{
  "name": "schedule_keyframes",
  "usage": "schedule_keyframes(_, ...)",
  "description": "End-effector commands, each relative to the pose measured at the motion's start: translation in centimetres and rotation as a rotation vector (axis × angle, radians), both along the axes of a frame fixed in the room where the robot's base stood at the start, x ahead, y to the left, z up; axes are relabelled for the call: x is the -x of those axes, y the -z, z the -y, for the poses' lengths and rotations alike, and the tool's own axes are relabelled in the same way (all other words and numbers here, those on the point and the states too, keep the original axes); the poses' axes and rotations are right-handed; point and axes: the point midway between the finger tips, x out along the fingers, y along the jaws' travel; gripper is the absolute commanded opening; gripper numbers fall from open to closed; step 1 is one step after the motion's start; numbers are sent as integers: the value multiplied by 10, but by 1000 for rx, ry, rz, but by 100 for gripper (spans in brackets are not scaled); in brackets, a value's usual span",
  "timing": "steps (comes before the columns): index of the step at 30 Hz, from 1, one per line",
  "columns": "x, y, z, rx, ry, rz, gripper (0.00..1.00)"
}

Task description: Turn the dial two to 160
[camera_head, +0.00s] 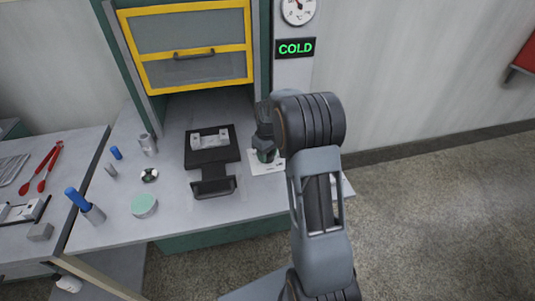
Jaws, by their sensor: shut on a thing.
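A white plate (257,167) with dark marks lies on the bench, partly behind my arm. A dark green dial (268,157) stands on it, mostly covered by my gripper. My gripper (265,148) points down over the plate and is shut on the dial. The dial's pointer and numbers cannot be read here. A round white gauge (298,9) marked °C is on the panel above, cut by the top edge. Its needle is too small to read. Below it a display (295,48) shows COLD in green.
A yellow-framed cabinet front (192,68) is above the bench at the back. A black device (211,156) stands left of the plate. A green-topped round tin (144,204), a blue-handled tool in a cup (93,213) and red tongs (41,168) are further left.

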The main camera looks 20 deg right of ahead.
Motion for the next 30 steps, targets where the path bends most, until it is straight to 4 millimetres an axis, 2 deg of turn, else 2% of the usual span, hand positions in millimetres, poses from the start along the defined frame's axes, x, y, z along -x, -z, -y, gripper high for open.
schedule_keyframes(16,0,0,0,0,-18,-1,20)
schedule_keyframes(17,0,0,0,0,-18,-1,46)
schedule_keyframes(18,0,0,0,0,-18,-1,50)
schedule_keyframes(24,0,0,0,0,-18,0,69)
schedule_keyframes(30,0,0,0,0,-18,0,69)
